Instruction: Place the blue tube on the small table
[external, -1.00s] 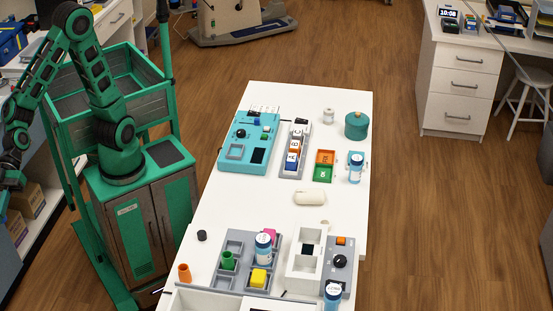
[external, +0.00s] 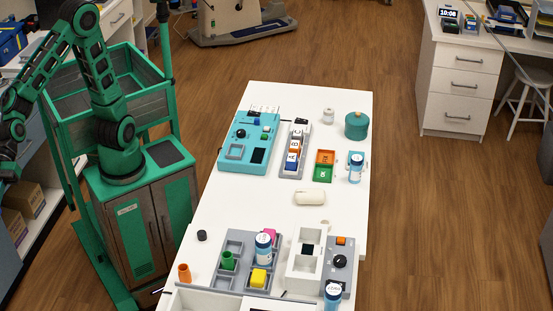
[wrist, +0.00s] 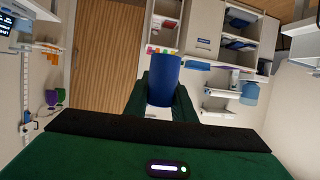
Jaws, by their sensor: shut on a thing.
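The blue tube (wrist: 164,82) stands out between the green fingers of my gripper (wrist: 163,103) in the wrist view. My gripper is shut on it, and the fingers hide its lower part. In the external view my arm reaches to the left edge, and the gripper and the tube cannot be made out there. A long white table (external: 255,205) stands to the right of my base. I cannot tell whether it is the small table, and no other small table shows clearly.
The white table holds a turquoise device (external: 248,142), a teal jar (external: 356,126), a grey tray (external: 228,262) and several vials. A white drawer desk (external: 463,85) and a stool (external: 523,98) stand at the back right. Wooden floor between them is clear. Shelves (wrist: 228,45) show in the wrist view.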

